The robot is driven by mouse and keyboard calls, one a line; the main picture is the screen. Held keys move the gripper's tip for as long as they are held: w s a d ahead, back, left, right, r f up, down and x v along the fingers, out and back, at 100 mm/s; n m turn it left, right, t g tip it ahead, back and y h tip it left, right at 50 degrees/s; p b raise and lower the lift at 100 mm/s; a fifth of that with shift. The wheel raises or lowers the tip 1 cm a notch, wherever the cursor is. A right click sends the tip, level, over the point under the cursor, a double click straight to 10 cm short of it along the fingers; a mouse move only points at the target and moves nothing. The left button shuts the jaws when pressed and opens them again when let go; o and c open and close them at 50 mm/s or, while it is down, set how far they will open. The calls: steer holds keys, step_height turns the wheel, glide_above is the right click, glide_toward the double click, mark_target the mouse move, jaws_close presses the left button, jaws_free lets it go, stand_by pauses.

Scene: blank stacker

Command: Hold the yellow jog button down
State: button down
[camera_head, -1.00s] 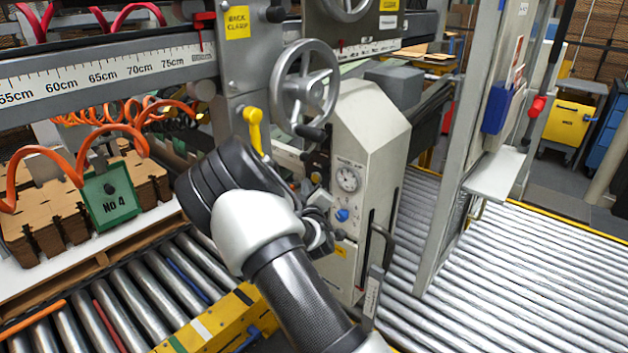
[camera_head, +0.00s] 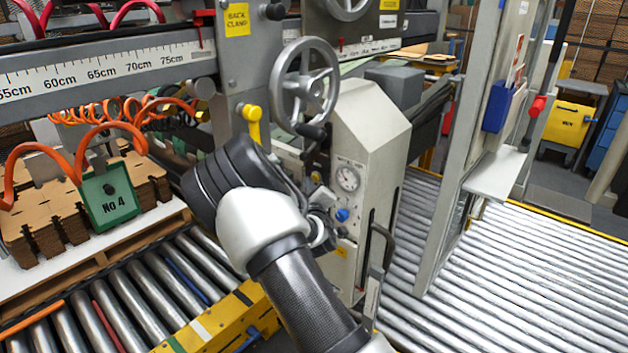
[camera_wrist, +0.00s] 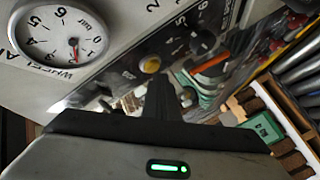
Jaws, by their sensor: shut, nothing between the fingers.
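The yellow jog button (camera_wrist: 150,64) is a small round knob on the grey control panel (camera_wrist: 105,85), just beyond my fingertips in the wrist view. In the head view the button (camera_head: 316,177) shows small, left of the panel's dial. My gripper (camera_wrist: 158,82) is shut and empty, its dark fingers pointing at the panel just below the button in the picture. Whether the fingertips touch the button, or whether it is pressed in, I cannot tell. In the head view my arm's wrist hides most of the gripper.
A pressure gauge (camera_head: 347,179) and a blue knob (camera_head: 342,215) sit on the panel. A handwheel (camera_head: 305,88) and a yellow lever (camera_head: 252,122) stand above my wrist. Rollers (camera_head: 480,270) lie to the right.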

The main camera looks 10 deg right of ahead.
steer(key=shift+w+d+b, duration=0.25)
steer(key=shift+d+b, duration=0.05)
steer(key=shift+d, duration=0.15)
stand_by(2.3)
steer(key=shift+a, duration=0.15)
stand_by(0.9)
steer(key=shift+s+a, duration=0.55)
steer(key=shift+a, duration=0.05)
steer(key=shift+a, duration=0.1)
steer(key=s+a, duration=0.1)
steer(key=a, duration=0.1)
steer(key=s+a+b, duration=0.1)
steer(key=s+a, duration=0.1)
stand_by(0.4)
steer(key=shift+d, duration=0.1)
